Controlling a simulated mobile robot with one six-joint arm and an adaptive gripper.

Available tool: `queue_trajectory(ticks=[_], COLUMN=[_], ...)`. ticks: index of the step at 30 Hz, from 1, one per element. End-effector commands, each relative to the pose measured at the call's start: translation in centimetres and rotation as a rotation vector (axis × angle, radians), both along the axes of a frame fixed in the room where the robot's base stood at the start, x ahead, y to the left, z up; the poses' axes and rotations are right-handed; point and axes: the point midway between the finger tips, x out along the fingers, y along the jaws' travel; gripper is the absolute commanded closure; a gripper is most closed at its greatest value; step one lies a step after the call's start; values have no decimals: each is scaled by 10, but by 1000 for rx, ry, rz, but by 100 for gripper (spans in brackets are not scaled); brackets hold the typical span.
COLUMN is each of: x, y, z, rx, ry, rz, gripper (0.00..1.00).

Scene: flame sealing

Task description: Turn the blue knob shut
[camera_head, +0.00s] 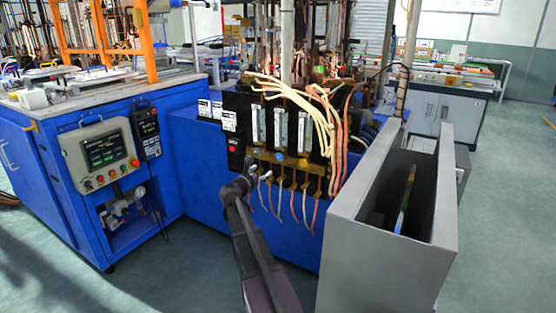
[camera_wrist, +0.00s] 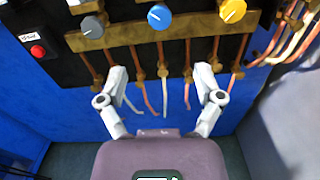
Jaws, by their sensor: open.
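The blue knob (camera_wrist: 159,16) is on a brass manifold (camera_wrist: 128,33), between a grey knob (camera_wrist: 92,27) and a yellow knob (camera_wrist: 232,11). A white pointer mark shows on its face, tilted toward the upper left. The blue knob also shows in the head view (camera_head: 279,157), on the front of the black panel. My gripper (camera_wrist: 161,75) is open and empty. Its two fingers are spread in front of the brass manifold. In the wrist view the blue knob is above the gap between the fingertips, roughly centred between them, and the fingers are not around it.
Glass flow tubes (camera_head: 281,128) stand above the knobs. Copper and white hoses (camera_wrist: 163,95) hang below the manifold. A red button (camera_wrist: 38,51) is on the left. A grey open box (camera_head: 363,258) stands right of my arm; a blue machine with a control panel (camera_head: 100,153) stands left.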

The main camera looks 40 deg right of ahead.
Motion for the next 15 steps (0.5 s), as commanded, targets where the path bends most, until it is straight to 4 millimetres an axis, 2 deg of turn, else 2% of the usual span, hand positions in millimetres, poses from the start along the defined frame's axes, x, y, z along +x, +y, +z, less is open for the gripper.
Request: queue_trajectory(ticks=[4,15], x=[-2,-2], y=[3,3], z=[0,0], rx=[-26,-29], ry=[63,71], rz=[0,-1], gripper=[15,15])
